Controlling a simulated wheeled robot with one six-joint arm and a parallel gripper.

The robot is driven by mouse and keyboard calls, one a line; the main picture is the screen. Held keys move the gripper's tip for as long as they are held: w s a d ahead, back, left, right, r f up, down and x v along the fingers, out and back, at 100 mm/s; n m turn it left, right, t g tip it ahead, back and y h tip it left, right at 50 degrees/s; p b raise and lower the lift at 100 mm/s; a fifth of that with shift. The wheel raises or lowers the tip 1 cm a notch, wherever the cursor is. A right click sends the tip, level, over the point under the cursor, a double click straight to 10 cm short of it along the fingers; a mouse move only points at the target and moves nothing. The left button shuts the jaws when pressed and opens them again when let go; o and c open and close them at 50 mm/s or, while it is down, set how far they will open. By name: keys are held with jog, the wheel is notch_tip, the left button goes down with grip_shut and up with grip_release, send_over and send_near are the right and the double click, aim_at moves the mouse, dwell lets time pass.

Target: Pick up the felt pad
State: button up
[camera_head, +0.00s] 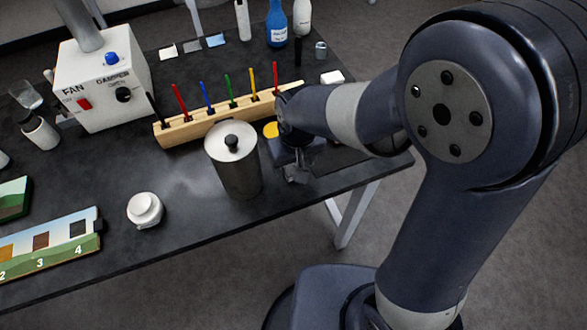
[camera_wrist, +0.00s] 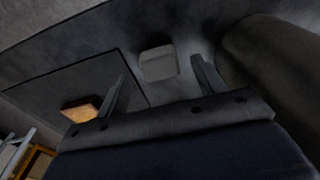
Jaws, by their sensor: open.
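A small grey square pad with rounded corners, which looks like the felt pad (camera_wrist: 158,63), lies flat on the dark table top in the wrist view. My gripper (camera_wrist: 159,70) is open, with one finger on each side of the pad in the picture. I cannot tell whether the fingers touch it or how high they are above the table. In the head view my gripper (camera_head: 297,174) is low over the table near its front right edge, just right of the metal canister. The pad cannot be made out there, hidden by or lost against the gripper.
The metal canister (camera_head: 234,165) with a black knob stands close beside my gripper; its dark side fills the wrist view's right. A thin dark mat bears a yellow-orange piece (camera_wrist: 82,109). A wooden rack (camera_head: 215,120) of coloured sticks stands behind. A white jar (camera_head: 145,210) stands left.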

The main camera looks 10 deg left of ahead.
aim_at(294, 169)
jog(key=shift+w+f, duration=0.1)
jog(key=shift+f, duration=1)
jog(key=shift+c, duration=0.5)
jog(key=c, duration=1)
notch_tip(294, 169, up, 10)
jog(key=shift+r, duration=0.1)
jog(key=shift+c, duration=0.2)
jog(key=o, duration=0.5)
jog(key=c, duration=0.4)
